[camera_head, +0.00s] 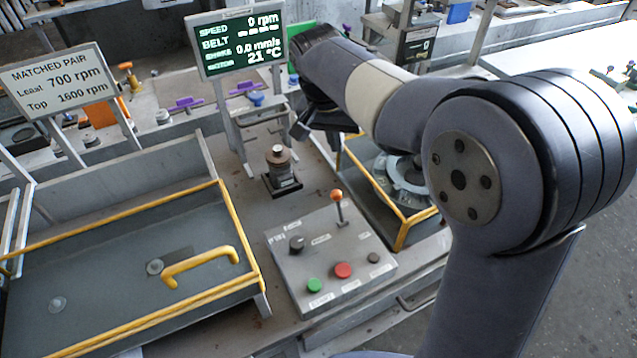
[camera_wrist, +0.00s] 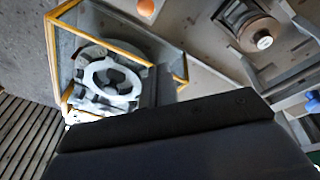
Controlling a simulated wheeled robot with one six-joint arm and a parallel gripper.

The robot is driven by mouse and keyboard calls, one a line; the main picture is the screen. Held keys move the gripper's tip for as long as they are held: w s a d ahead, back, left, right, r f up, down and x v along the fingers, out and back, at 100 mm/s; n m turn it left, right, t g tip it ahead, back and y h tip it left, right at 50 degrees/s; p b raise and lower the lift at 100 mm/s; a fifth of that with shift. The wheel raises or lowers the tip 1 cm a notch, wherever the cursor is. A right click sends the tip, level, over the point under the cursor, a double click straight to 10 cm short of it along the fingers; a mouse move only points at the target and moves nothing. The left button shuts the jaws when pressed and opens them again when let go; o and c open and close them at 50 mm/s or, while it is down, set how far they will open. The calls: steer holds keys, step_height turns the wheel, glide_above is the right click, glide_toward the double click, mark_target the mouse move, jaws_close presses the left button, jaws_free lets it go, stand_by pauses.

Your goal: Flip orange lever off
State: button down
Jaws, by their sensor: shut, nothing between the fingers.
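The orange lever (camera_head: 337,196) stands at the back right of the grey control panel (camera_head: 318,242); its round orange knob tops a thin metal stem that looks nearly upright. In the wrist view an orange round knob, likely the lever's (camera_wrist: 146,7), is cut by the top edge. My gripper (camera_head: 300,129) hangs behind and left of the lever in the head view, apart from it. In the wrist view my gripper (camera_wrist: 158,88) shows as a dark finger shape, shut and empty. The panel also bears a green button (camera_head: 314,285), a red button (camera_head: 343,270) and a dark knob (camera_head: 297,243).
A display (camera_head: 237,42) reads 0 rpm, 0.0 mm/s and 21 °C. A brown-topped cylinder (camera_head: 280,160) stands behind the panel. A yellow-edged bay (camera_head: 405,225) with a pale ring (camera_wrist: 108,82) lies beside the panel. A yellow-handled tray cover (camera_head: 100,290) lies left.

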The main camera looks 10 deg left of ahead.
mark_target(340, 208)
stand_by(0.3)
steer(key=shift+s+d+f+p, duration=0.2)
steer(key=shift+s+f+p, duration=0.2)
steer(key=shift+f, duration=1.15)
steer(key=shift+s+d+f+p, duration=0.2)
steer(key=shift+f+p, duration=0.25)
steer(key=shift+f, duration=1.05)
steer(key=shift+s+d+f+p, duration=0.15)
steer(key=shift+s+f+p, duration=0.3)
steer(key=shift+f, duration=1.1)
steer(key=shift+b, duration=0.5)
steer(key=shift+s+d+r+t+b, duration=0.1)
steer(key=shift+s+d+t+b, duration=0.05)
steer(key=shift+t+b, duration=0.2)
